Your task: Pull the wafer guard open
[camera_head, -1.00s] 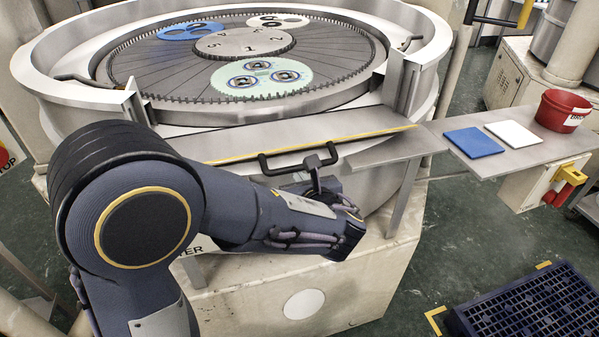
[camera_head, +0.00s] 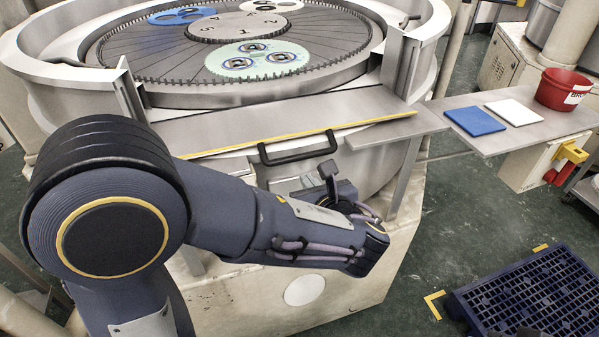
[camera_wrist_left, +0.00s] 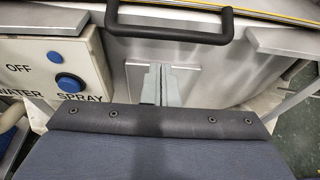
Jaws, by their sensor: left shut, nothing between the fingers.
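The wafer guard (camera_head: 255,124) is a flat metal panel with a yellow stripe along its front edge, lying across the front of the round lapping machine. Its black bar handle (camera_head: 300,147) sticks out at the front; the handle also crosses the top of the left wrist view (camera_wrist_left: 170,33). My left gripper (camera_head: 310,181) is just below the handle and apart from it, partly hidden by my own wrist. In the left wrist view its pale fingers (camera_wrist_left: 159,72) are together and empty below the bar. My right gripper is not seen.
A control box (camera_wrist_left: 50,75) with blue buttons is left of the fingers. A side shelf (camera_head: 470,155) at right holds a blue pad (camera_head: 474,121), a white pad (camera_head: 514,112) and a red bucket (camera_head: 563,90). A dark slatted crate (camera_head: 530,300) is on the floor.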

